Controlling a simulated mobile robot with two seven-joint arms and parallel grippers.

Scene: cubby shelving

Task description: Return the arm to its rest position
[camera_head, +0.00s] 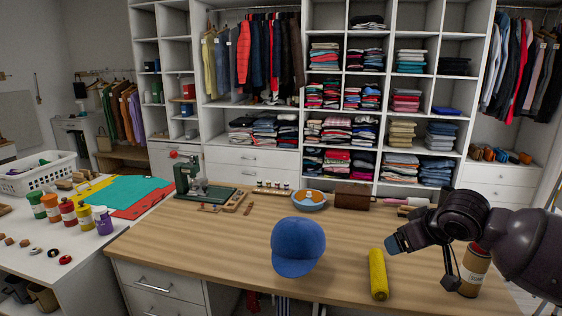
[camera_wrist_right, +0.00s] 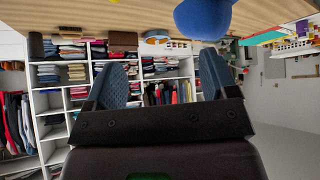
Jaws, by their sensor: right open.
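My right arm comes in from the right in the head view. Its dark gripper (camera_head: 392,244) is above the right part of the wooden table (camera_head: 225,245), close to a yellow roll (camera_head: 377,274). In the right wrist view the two blue-padded fingers (camera_wrist_right: 165,78) stand wide apart with nothing held between them. That view is upside down, with the tabletop along its upper edge. My left gripper is not in view.
A blue cap (camera_head: 298,246) is at the table's front edge. A brown cylinder (camera_head: 474,270) stands beneath or beside my right arm, partly hidden. A blue bowl (camera_head: 309,205) and a green press (camera_head: 187,178) are farther back. The table's left middle is clear.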

